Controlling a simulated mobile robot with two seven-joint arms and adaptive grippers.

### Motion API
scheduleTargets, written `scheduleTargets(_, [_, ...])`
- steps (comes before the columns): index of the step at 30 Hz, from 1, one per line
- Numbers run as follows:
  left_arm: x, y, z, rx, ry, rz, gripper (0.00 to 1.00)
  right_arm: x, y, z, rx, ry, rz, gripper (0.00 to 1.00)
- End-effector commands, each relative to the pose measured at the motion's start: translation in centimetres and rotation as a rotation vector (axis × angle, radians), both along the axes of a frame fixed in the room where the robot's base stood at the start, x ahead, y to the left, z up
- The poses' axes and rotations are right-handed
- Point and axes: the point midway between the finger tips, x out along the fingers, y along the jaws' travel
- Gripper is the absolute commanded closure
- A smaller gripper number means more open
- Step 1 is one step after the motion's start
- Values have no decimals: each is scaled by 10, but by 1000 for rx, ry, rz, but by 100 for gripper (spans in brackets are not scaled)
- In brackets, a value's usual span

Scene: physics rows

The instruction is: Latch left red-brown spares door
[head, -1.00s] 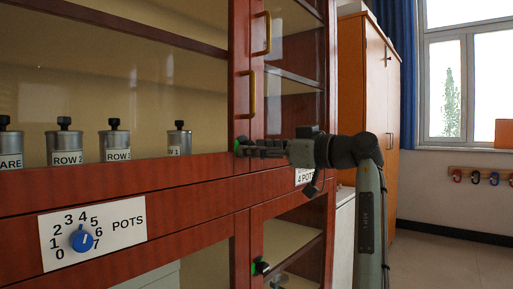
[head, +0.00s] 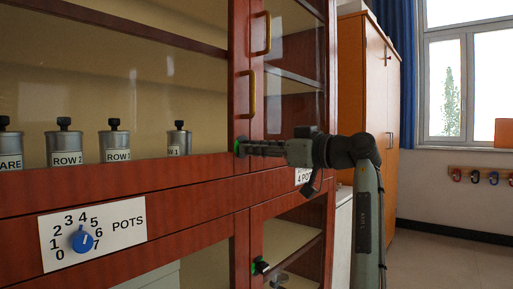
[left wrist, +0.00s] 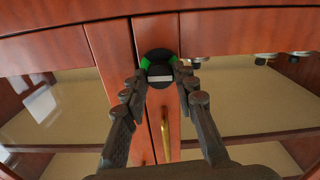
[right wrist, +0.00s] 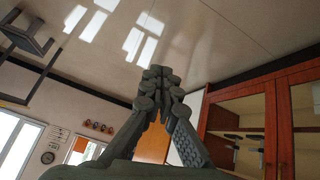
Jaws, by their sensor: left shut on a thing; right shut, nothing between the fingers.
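The red-brown glass-fronted cabinet doors meet at a narrow vertical seam; the left door (head: 240,70) appears flush with its neighbour. My left gripper (head: 243,148) reaches in from the right and is shut on a round black latch knob at the foot of the doors. In the left wrist view the latch knob (left wrist: 157,70) has a white bar lying about level and green marks on both sides, with one fingertip on each side of it. My right gripper (right wrist: 158,75) is shut and empty, away from the cabinet.
Brass handles (head: 253,94) stand out just above the knob. A lower knob (head: 261,266) sits on the cupboard below. A blue dial (head: 81,240) and several grey pots (head: 65,145) are to the left. An orange cabinet (head: 366,90) stands behind; open floor lies right.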

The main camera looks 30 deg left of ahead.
Motion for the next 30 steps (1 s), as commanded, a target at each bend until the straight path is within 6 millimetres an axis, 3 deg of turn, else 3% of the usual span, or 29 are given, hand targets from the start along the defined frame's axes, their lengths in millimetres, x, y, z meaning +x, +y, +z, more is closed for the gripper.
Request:
scheduleTargets(5, [0, 1, 1, 5, 79, 2, 100, -28, -24, -10, -48, 139, -50, 100])
scheduleTargets(11, [0, 1, 2, 16, 206, 2, 100, -75, -57, -20, -111, 356, -130, 100])
scheduleTargets(20, [0, 1, 3, 34, 446, 2, 100, -57, -54, -66, -87, 375, -113, 100])
scheduleTargets(30, [0, 1, 4, 59, 767, 1, 100, -51, -51, -133, -54, 407, -100, 100])
